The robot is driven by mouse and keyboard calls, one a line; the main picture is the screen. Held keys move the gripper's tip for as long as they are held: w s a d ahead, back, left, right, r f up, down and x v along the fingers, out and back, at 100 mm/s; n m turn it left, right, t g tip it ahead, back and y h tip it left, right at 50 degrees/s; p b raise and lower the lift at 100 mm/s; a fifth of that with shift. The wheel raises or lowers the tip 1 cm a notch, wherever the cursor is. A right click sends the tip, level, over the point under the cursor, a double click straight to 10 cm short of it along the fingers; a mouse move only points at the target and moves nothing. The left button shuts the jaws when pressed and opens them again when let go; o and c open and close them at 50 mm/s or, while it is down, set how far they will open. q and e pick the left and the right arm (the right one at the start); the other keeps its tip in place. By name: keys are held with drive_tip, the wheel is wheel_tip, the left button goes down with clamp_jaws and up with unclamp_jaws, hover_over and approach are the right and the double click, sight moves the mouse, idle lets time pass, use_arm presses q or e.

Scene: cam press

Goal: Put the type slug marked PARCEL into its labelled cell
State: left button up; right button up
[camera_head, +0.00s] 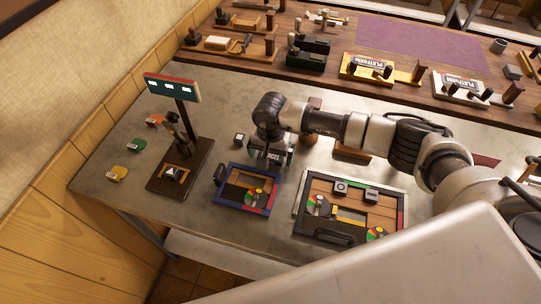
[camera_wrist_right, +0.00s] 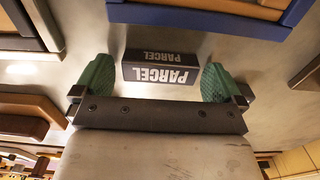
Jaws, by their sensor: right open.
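The black type slug marked PARCEL (camera_wrist_right: 160,73) lies on the metal table, with white letters on its faces. In the right wrist view it sits between the two green finger pads of my right gripper (camera_wrist_right: 157,80), with a gap at each side. The gripper is open and holds nothing. In the head view my right gripper (camera_head: 270,150) is over the table behind the blue-framed tray (camera_head: 230,203), and it partly hides the slug. The tray has wooden compartments; cell labels are too small to read. My left gripper is not in view.
A larger tray (camera_head: 299,214) with wooden compartments and small blocks stands to the right. A post with a lit sign (camera_head: 172,87) stands at left, near several coloured tags. A wooden shelf with stamps runs behind.

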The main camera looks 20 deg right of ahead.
drive_tip(key=shift+w+r, duration=0.1)
drive_tip(key=c, duration=1.2)
